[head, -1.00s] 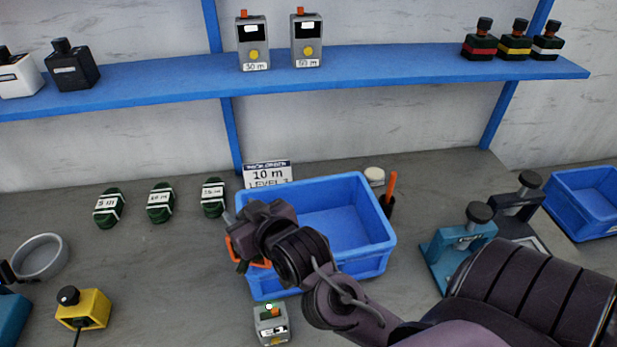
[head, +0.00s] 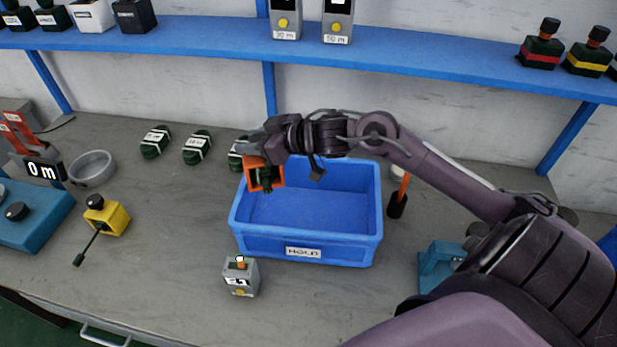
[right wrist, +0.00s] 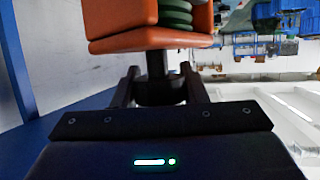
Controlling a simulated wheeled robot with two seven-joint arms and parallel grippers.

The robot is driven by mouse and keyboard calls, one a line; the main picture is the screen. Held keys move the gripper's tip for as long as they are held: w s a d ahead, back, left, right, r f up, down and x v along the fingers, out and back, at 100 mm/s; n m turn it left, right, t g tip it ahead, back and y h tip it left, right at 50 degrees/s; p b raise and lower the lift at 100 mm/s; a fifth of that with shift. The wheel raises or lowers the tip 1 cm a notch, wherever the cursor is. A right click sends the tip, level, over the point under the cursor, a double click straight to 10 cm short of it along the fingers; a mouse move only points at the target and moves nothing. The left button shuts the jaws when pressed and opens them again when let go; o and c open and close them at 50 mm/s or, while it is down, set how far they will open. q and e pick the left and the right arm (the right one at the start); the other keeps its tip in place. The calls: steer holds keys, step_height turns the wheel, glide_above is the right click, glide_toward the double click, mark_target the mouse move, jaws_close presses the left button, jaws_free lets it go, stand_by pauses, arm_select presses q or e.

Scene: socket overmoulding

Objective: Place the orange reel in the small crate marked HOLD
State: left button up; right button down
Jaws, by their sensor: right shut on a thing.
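The orange reel (head: 251,172) is a square orange frame with dark green cable wound in it. My right gripper (head: 262,154) holds it up at the back left corner of the blue crate (head: 272,246), which has a white HOLD label on its front. In the right wrist view my gripper (right wrist: 160,88) is shut on the reel's dark stem, and the orange frame (right wrist: 150,40) with green cable shows beyond the fingers. The crate's visible floor is empty. My left gripper is in neither current view.
A grey tester (head: 240,278) stands in front of the crate. Green cable bundles (head: 197,147) lie to the left at the back. A dark cup with an orange pen (head: 398,203) stands right of the crate. A yellow box (head: 106,215) and grey ring (head: 92,168) sit left.

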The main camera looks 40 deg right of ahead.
steer(key=d, duration=0.1)
steer(key=d+r, duration=0.1)
steer(key=d, duration=0.1)
steer(key=shift+d+r, duration=0.1)
steer(key=shift+d, duration=0.15)
steer(key=shift+s+d+f+y, duration=0.1)
steer(key=shift+d+f+y, duration=0.1)
steer(key=shift+f, duration=0.25)
steer(key=shift+s+d+f+y, duration=0.1)
steer(key=shift+f+y, duration=0.1)
steer(key=shift+f, duration=0.2)
arm_select(q)
steer(key=shift+s+d+r+p, duration=0.3)
steer(key=shift+s+r+p, duration=0.55)
steer(key=shift+p, duration=0.05)
arm_select(e)
step_height(320, 180, down, 18)
steer(key=shift+w+n, duration=0.15)
steer(key=shift+n, duration=0.15)
arm_select(q)
steer(key=shift+f, duration=0.1)
arm_select(e)
steer(key=shift+a, duration=0.1)
steer(key=c, duration=0.9)
jaws_free()
steer(key=shift+f, duration=0.15)
arm_select(q)
steer(key=shift+s, duration=0.1)
arm_select(e)
steer(key=shift+o, duration=0.2)
